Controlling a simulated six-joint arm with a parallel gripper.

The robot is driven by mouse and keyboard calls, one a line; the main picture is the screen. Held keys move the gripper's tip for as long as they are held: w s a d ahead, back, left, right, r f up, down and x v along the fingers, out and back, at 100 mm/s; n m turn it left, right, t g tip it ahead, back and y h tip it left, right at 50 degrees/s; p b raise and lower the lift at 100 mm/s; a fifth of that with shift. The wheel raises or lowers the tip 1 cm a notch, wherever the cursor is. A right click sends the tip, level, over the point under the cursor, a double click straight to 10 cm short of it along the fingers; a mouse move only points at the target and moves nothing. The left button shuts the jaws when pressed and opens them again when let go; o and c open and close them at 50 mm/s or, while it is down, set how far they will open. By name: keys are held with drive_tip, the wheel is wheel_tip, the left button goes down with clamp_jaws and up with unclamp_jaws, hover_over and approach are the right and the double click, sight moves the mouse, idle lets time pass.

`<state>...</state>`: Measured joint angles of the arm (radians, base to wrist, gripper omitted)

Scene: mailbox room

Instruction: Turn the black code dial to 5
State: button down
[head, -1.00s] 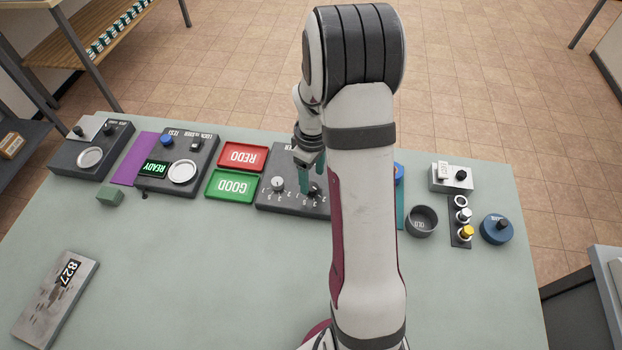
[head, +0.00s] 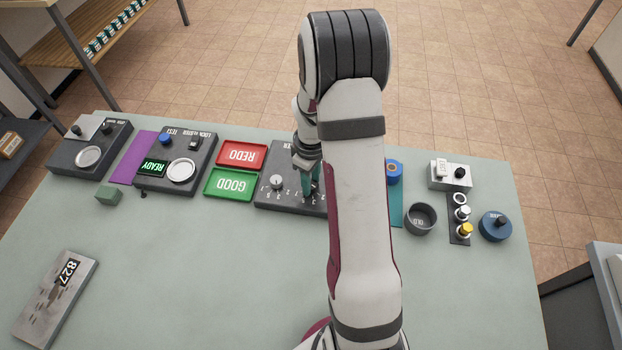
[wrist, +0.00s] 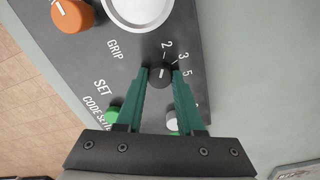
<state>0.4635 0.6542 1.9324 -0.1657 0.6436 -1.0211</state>
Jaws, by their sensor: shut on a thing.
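The black code dial (wrist: 160,77) sits on the dark code setter panel (wrist: 105,65), between my gripper's teal fingers. In the wrist view, my gripper (wrist: 161,73) is shut on the dial, one finger on each side. The dial's short white mark points up the picture, roughly toward the printed 2. The numbers 3 and 5 show farther round to the right; another number is partly hidden by the right finger. In the head view, my gripper (head: 307,192) is down at the panel (head: 265,200), and the dial is hard to make out there.
An orange knob (wrist: 72,14) and green button (wrist: 114,113) are on the panel. A white knob (wrist: 172,122) is partly behind the right finger. Red REDO (head: 242,154) and green GOOD (head: 230,184) trays lie left of the panel.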

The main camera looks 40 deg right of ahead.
drive_tip(key=shift+m, duration=0.4)
drive_tip(key=m, duration=0.3)
drive_tip(key=shift+m, duration=0.4)
drive_tip(key=m, duration=0.3)
drive_tip(key=shift+m, duration=0.3)
drive_tip(key=m, duration=0.4)
drive_tip(key=shift+m, duration=2)
drive_tip(key=c, duration=0.5)
unclamp_jaws()
